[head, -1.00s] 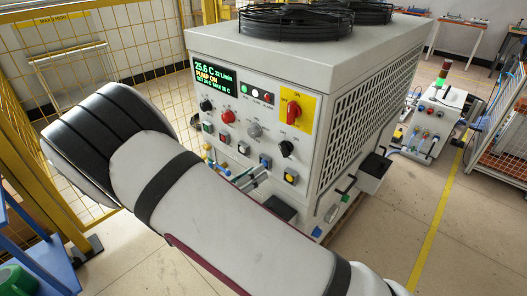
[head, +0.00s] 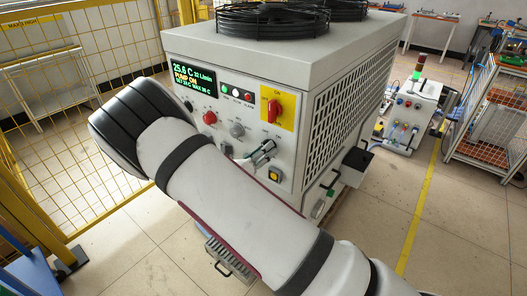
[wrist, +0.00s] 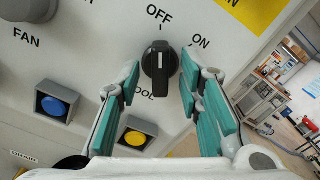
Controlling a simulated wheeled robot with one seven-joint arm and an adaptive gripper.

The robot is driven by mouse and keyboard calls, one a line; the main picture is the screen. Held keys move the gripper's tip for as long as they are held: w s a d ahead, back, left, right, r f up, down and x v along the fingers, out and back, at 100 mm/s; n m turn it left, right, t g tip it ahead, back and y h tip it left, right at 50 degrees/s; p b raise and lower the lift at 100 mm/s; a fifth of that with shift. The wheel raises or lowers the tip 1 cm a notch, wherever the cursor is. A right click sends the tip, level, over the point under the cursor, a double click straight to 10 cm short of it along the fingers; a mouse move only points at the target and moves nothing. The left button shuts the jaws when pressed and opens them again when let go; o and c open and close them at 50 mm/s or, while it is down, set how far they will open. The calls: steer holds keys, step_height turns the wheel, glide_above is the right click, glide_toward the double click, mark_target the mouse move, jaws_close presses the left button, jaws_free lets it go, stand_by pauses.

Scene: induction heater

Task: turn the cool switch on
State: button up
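The cool switch (wrist: 160,66) is a black rotary knob on the light grey panel in the wrist view. Its white mark points up toward the OFF label; the ON label is to its upper right. The COOL label below is partly hidden by a finger. My gripper (wrist: 161,72) is open, with one teal-padded finger on each side of the knob. A small gap shows on the left; on the right the pad is very close, and I cannot tell whether it touches. In the head view my gripper (head: 263,152) is at the panel's right part and hides the knob.
A yellow button (wrist: 135,138) and a blue button (wrist: 56,103) sit below the knob. A red main switch (head: 274,108) on a yellow plate is above it. The display (head: 194,78) reads pump on.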

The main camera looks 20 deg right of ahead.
steer(key=shift+w+d, duration=0.15)
steer(key=shift+d, duration=0.05)
jaws_close()
stand_by(0.3)
steer(key=shift+m+p, duration=0.4)
steer(key=shift+m, duration=3.4)
